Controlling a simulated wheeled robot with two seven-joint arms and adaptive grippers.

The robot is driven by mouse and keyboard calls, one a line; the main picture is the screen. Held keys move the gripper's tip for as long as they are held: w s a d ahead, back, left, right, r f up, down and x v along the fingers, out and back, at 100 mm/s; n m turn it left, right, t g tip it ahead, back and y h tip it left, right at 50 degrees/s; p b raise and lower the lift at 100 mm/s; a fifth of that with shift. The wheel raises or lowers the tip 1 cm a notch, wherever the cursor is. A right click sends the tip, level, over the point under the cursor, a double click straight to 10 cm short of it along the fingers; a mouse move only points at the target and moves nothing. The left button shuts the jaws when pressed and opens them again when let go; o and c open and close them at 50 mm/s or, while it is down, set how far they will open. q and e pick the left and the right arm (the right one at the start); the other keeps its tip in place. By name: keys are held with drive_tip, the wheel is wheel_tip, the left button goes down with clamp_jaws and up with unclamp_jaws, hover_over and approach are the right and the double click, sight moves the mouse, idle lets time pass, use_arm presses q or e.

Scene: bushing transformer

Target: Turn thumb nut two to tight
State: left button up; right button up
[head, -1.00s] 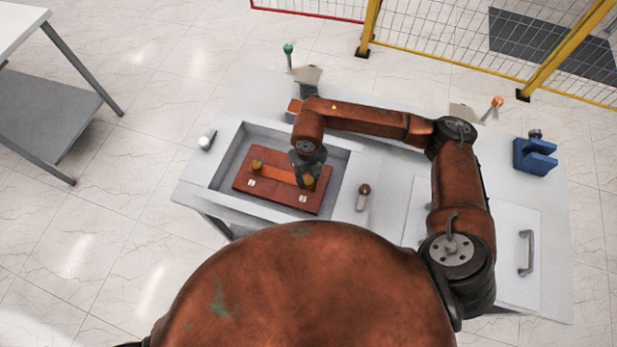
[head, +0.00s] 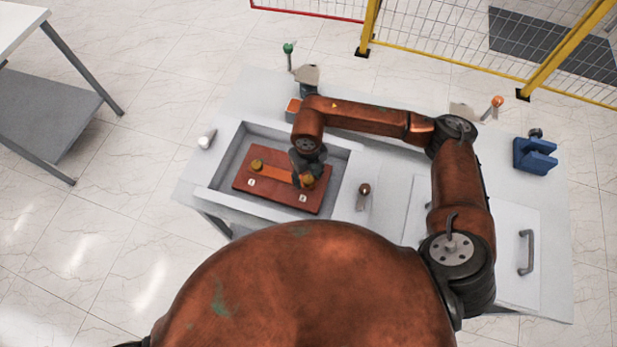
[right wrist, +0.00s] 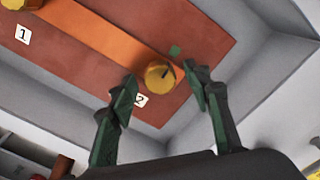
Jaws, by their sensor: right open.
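Thumb nut two (right wrist: 159,76) is a yellow-brass knob with a dark mark on its top, at the end of an orange bar (right wrist: 120,36) beside the label 2 (right wrist: 141,100). It also shows in the head view (head: 308,182), close by my right gripper. My right gripper (right wrist: 163,82) is open, its two dark green-black fingers on either side of the nut in the right wrist view; I cannot tell whether they touch it. Thumb nut one (head: 257,165) sits at the bar's other end on the red-brown board (head: 270,196). My left gripper is not in view.
The board lies in a grey recessed tray (head: 226,172) whose walls surround the gripper. On the table stand a small lever (head: 364,190), a blue vise-like block (head: 535,155), and green (head: 288,48) and orange (head: 497,101) knobs. A handled panel (head: 480,235) is at right.

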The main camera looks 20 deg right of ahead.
sight(308, 179)
wheel_tip(308, 179, up, 11)
drive_tip(key=shift+r, duration=0.2)
idle(0.6)
